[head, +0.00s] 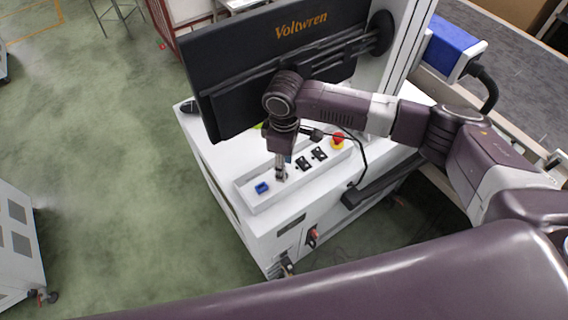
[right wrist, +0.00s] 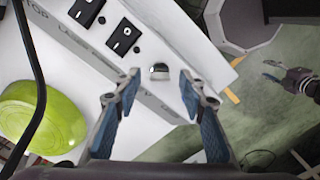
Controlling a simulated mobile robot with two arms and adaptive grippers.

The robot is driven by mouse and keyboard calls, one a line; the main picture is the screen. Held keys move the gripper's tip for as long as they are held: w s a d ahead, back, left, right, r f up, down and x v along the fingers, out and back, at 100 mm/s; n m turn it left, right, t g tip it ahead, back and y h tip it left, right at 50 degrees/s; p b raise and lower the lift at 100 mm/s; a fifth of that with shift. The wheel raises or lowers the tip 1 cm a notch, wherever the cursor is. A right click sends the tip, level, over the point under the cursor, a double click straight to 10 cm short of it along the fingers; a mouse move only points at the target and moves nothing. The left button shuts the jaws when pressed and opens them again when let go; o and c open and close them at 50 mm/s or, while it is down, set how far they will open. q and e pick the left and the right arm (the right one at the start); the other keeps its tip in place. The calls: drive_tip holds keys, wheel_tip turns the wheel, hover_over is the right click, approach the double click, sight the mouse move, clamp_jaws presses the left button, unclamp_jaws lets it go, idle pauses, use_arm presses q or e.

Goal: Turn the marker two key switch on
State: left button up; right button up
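A white control panel (head: 245,199) sits on top of a white cabinet. On it is a small round silver-and-black knob (right wrist: 159,72), which looks like the key switch; no marker label is legible. My right gripper (head: 281,174) points down over this knob. In the right wrist view its two blue-padded fingers (right wrist: 158,88) are open, with the knob between and beyond their tips; I see no contact. In the head view the gripper mostly hides the knob. My left gripper (right wrist: 272,70) shows at the right of the wrist view, away from the panel, its fingers apart.
A black monitor (head: 240,75) stands close behind my right arm. A lime-green rounded object (right wrist: 38,115) and a black cable (right wrist: 32,60) are near the gripper.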

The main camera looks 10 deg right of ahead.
drive_tip(key=shift+f, duration=0.4)
clamp_jaws()
